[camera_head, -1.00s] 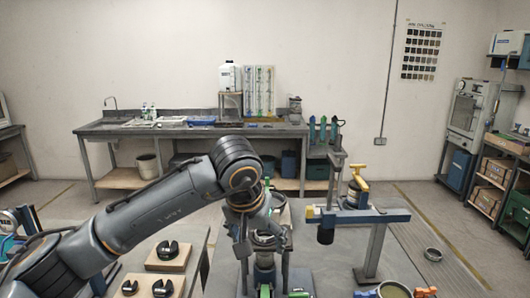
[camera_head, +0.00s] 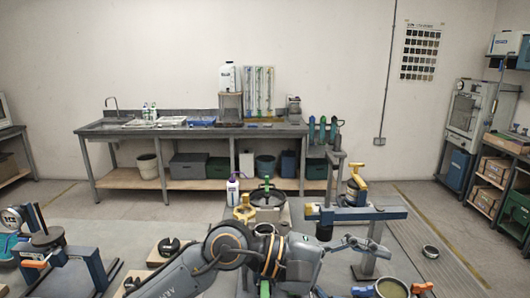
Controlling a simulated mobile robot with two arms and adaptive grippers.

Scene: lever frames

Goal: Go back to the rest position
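My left arm comes in from the lower left and lies low across the front. Its gripper (camera_head: 372,247) points right, in front of the stand with the blue beam (camera_head: 370,214). It is small and partly merged with the stand behind, so I cannot tell whether its fingers are open or shut. I see nothing clearly held in it. My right gripper is not in view. Behind my arm stand a black handwheel (camera_head: 267,196), a yellow ring-shaped part (camera_head: 244,209) and a white bottle with a purple cap (camera_head: 233,190). My arm hides the lower parts of that station.
A yellow-topped fixture (camera_head: 356,187) rises by the blue beam. Blue and black devices (camera_head: 62,262) fill the lower left. A long workbench (camera_head: 190,131) lines the back wall.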

